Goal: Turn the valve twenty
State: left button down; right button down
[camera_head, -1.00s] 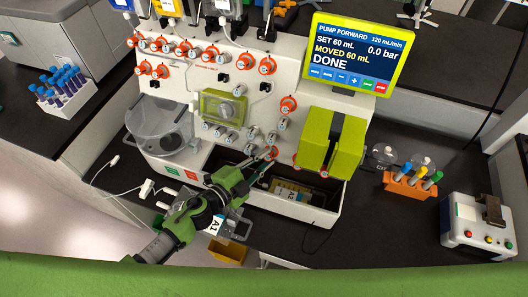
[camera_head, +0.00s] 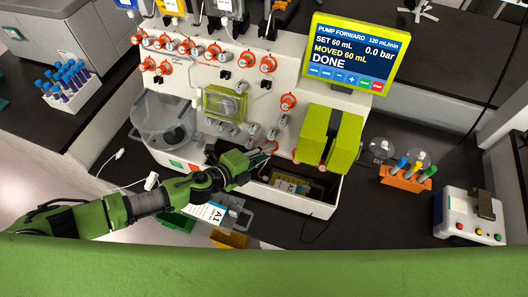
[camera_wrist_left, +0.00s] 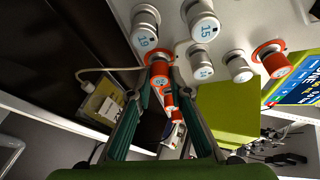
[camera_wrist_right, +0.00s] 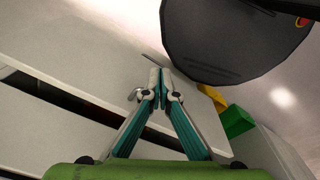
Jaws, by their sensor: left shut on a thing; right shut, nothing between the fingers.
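Valve twenty is an orange-collared knob (camera_wrist_left: 161,80) with a white numbered face, low on the white cell processor panel. In the head view, a bit of its orange collar (camera_head: 270,147) shows beside my left gripper (camera_head: 262,157). In the left wrist view, the fingers of my left gripper (camera_wrist_left: 159,90) stand on both sides of the knob and are shut on it. An orange-and-white handle-like part (camera_wrist_left: 170,104) shows below the knob. My right gripper (camera_wrist_right: 160,82) is shut and empty in its wrist view, away from the panel.
Valves 19 (camera_wrist_left: 145,37) and 15 (camera_wrist_left: 203,24) sit close above the held knob. The screen (camera_head: 350,55) reads DONE. An open white drawer (camera_head: 318,207) lies below. An orange tube rack (camera_head: 405,178) stands right.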

dwell(0.5)
pick_arm(q)
jog(key=c, duration=1.9)
grip_release()
jog(key=v, duration=1.2)
